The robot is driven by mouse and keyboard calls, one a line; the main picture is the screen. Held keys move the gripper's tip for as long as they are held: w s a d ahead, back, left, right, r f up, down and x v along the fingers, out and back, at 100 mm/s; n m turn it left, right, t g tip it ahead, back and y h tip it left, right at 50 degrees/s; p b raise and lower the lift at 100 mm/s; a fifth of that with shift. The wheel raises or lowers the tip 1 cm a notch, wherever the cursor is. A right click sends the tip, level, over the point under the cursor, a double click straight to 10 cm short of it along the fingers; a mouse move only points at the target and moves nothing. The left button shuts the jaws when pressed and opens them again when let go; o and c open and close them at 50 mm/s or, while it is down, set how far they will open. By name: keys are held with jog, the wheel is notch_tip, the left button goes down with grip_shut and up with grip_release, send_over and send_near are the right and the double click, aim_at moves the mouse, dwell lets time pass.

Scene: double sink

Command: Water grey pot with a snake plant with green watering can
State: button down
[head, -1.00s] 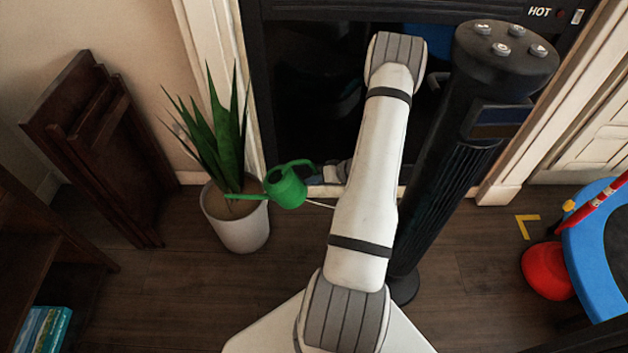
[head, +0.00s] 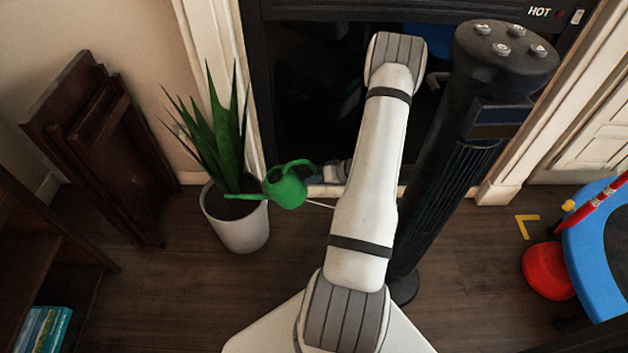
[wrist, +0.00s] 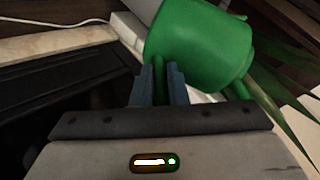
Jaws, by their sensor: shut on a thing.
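The grey pot (head: 238,226) stands upright on the wooden floor, left of the middle, with a tall snake plant (head: 222,135) in it. The soil (head: 232,207) inside looks dark. The green watering can (head: 285,188) is held in the air at the pot's right side. Its spout points left, and the tip is over the soil. No water stream can be made out. In the wrist view, my gripper (wrist: 160,80) is shut on the handle of the can, and the can's green body (wrist: 200,45) lies just beyond the fingers.
A tall black tower (head: 450,160) stands close to the right of my arm. A dark, glossy unit (head: 310,90) is behind the pot. Folded brown wooden panels (head: 100,150) lean on the wall at left. A red and blue object (head: 590,250) is at far right.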

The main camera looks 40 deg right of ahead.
notch_tip(320, 180, down, 6)
jog(key=a+m+t+y+b, duration=0.1)
jog(key=t+y+b, duration=0.1)
jog(key=b, duration=0.3)
jog(key=shift+w+a+t+y, duration=0.25)
jog(key=shift+w+t+y, duration=0.1)
jog(key=shift+y, duration=0.45)
jog(key=shift+r, duration=0.15)
